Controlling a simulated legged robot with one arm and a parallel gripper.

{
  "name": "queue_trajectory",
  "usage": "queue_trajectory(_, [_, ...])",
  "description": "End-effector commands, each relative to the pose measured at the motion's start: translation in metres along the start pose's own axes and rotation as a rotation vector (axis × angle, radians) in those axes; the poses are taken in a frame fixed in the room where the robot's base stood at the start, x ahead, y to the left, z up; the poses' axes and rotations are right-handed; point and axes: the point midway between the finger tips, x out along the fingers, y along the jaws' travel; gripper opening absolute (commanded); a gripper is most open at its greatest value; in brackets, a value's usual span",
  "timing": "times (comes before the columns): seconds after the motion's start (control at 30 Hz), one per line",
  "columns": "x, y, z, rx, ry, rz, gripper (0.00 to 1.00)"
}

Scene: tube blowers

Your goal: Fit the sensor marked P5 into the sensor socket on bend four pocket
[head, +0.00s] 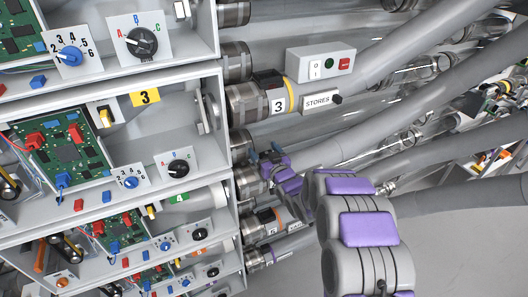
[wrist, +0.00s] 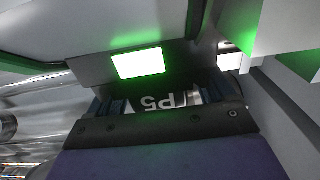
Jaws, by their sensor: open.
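The sensor marked P5 (wrist: 163,102) shows in the wrist view, its marking upside down. It lies between the fingers of my gripper (wrist: 168,94), partly hidden by the dark bar in front. My jaws are open around it. Just above it a rectangular lamp (wrist: 137,63) glows green on a grey housing. In the head view my gripper (head: 268,160) is at the tube fittings right of the shelves, near the level of the green label 4 (head: 176,197). The sensor and its socket cannot be made out there. How deep the sensor sits cannot be told.
Shelf bays (head: 110,80) with circuit boards, knobs and switches fill the left. A pipe marked 3 (head: 279,106), with a STORES tag (head: 319,99) and a switch box (head: 321,64), lies above my gripper. Pipes crowd the right; grey floor (head: 450,245) is clear.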

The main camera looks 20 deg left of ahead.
Motion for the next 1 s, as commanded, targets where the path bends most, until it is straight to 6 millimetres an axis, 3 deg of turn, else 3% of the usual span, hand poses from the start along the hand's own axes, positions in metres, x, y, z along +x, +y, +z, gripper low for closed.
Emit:
queue_trajectory(0.27, [-0.013, 0.000, 0.000, 0.000, -0.003, 0.000, 0.82])
queue_trajectory(1.0, [-0.137, 0.001, 0.001, 0.000, -0.006, 0.001, 0.82])
